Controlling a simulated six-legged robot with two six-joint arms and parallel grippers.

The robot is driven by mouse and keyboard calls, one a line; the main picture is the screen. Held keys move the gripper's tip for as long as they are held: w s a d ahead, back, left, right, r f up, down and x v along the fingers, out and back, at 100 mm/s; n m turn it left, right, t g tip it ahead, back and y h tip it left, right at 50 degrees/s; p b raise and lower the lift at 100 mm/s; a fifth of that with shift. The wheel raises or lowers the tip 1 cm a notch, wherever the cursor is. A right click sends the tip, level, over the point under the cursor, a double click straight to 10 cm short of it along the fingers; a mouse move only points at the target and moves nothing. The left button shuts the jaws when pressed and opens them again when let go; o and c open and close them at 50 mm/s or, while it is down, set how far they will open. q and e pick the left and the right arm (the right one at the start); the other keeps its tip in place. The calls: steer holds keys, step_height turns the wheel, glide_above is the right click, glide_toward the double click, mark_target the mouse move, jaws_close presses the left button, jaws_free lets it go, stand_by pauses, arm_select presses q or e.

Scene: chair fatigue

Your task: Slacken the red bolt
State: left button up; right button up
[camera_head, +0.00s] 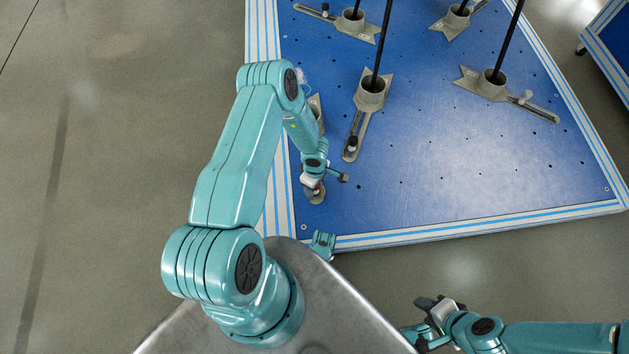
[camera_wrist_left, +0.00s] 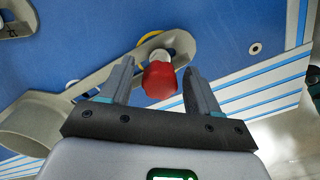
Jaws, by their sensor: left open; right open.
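The red bolt (camera_wrist_left: 159,82) shows in the left wrist view, upper middle, at the end of a grey slotted clamp foot (camera_wrist_left: 92,84). My left gripper (camera_head: 319,187) is open, with one finger on each side of the bolt head. Gaps show between the fingers and the head. In the head view, the gripper and arm hide most of the bolt and part of its clamp foot. My right gripper (camera_head: 432,308) is open and empty at the lower right, off the platform's front edge and far from the bolt.
The blue platform (camera_head: 440,160) has a white and blue striped border and small holes. Several other grey clamp feet (camera_head: 370,97) with black rods (camera_head: 383,45) stand on it. Its front right part is clear. Another blue platform (camera_head: 612,45) stands at the upper right.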

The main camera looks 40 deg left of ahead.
arm_select(q)
steer(key=c, duration=1)
steer(key=n, duration=0.4)
steer(key=shift+c, duration=0.3)
steer(key=n, duration=0.4)
steer(key=n, duration=0.4)
